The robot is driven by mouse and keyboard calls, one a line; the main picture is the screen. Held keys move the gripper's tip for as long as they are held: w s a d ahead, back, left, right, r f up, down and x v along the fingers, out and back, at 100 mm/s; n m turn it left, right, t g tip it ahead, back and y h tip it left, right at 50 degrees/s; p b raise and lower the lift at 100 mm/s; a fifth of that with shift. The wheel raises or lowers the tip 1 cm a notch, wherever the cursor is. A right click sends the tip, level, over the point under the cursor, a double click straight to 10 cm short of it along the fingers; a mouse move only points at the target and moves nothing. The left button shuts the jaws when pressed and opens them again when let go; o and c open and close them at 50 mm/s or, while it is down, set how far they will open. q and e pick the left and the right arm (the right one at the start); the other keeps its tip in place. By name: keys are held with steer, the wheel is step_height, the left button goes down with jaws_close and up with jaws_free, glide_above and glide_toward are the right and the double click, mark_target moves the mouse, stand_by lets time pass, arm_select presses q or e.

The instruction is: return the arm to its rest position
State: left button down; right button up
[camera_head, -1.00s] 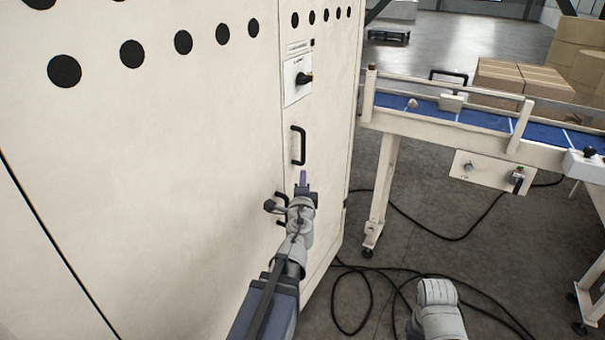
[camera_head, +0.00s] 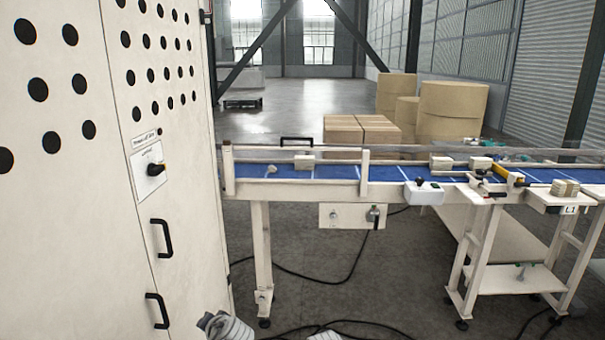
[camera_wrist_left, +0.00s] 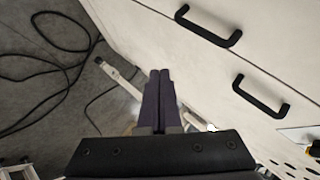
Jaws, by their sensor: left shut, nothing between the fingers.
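My left gripper (camera_wrist_left: 158,98) shows in the left wrist view with its two dark fingers together and nothing between them. It is apart from the white cabinet (camera_head: 75,220), whose black handles show in that view, the upper one (camera_wrist_left: 208,26) and the lower one (camera_wrist_left: 260,97). In the head view only grey-white parts of my arms show at the bottom edge. Neither gripper is visible there. My right gripper is not in view.
A conveyor with a blue belt (camera_head: 335,172) stands right of the cabinet. A rotary switch (camera_head: 155,169) is on the cabinet front. Black cables (camera_head: 310,275) lie on the grey floor. Cardboard boxes (camera_head: 362,132) and large brown rolls (camera_head: 452,108) stand behind the conveyor.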

arm_select(q)
steer(key=s+d+f+g+h, duration=0.3)
steer(key=s+d+g, duration=0.1)
steer(key=s+d, duration=0.4)
steer(key=s+d+f+g+h+p, duration=0.1)
steer(key=s+d+f+g+h, duration=0.2)
steer(key=s+d, duration=0.5)
steer(key=d+f+g, duration=0.1)
steer(key=d, duration=0.2)
steer(key=shift+s+d+f+g, duration=0.2)
steer(key=shift+s+d+g, duration=0.1)
steer(key=shift+s+d, duration=0.1)
